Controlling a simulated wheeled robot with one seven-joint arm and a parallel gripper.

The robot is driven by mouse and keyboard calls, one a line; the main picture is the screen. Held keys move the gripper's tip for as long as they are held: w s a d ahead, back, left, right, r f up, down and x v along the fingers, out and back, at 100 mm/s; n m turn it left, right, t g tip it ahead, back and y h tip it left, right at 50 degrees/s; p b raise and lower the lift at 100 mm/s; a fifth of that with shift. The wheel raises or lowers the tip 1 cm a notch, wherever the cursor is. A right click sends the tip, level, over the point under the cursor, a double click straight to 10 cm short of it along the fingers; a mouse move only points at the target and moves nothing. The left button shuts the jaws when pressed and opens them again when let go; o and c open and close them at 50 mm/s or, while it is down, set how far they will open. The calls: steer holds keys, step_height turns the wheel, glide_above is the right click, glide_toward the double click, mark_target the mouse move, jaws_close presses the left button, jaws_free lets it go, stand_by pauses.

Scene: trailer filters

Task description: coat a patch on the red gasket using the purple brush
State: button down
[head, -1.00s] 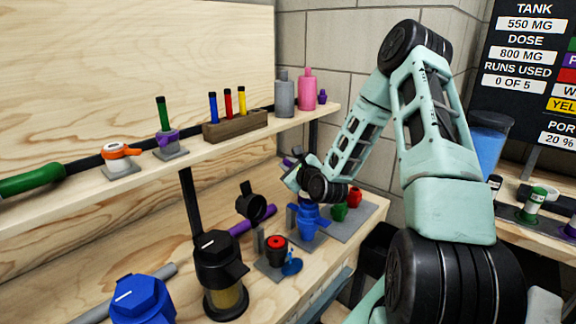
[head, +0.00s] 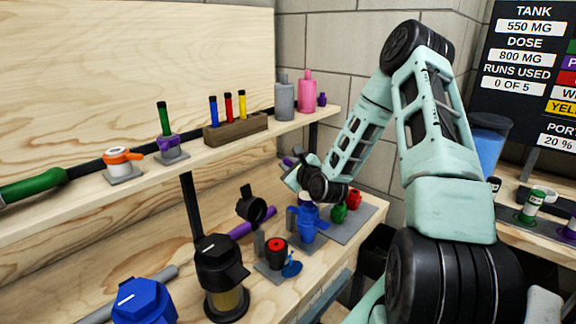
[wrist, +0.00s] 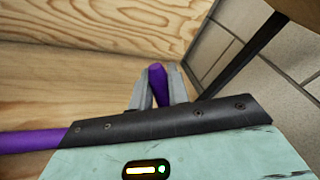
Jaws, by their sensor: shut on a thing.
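My gripper (wrist: 158,88) is shut on a slim purple piece, apparently the handle of the purple brush (wrist: 157,78), which stands up between its fingers in the wrist view. In the head view a purple end (head: 288,161) shows above the gripper, over the lower bench; the bristles are not visible. A red ring, apparently the red gasket (head: 277,243), sits on top of a short black cylinder on a grey plate. It is in front and to the left of the gripper, clear of it.
A blue fitting (head: 309,222) stands below my gripper, with green (head: 338,212) and red (head: 354,198) pieces to its right. A purple pipe (head: 252,221) runs along the bench behind. The upper shelf (head: 200,151) holds bottles and coloured sticks. A black-topped filter (head: 219,265) stands left of the gasket.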

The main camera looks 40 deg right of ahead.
steer(key=shift+r+p, duration=2.3)
steer(key=shift+r, duration=0.7)
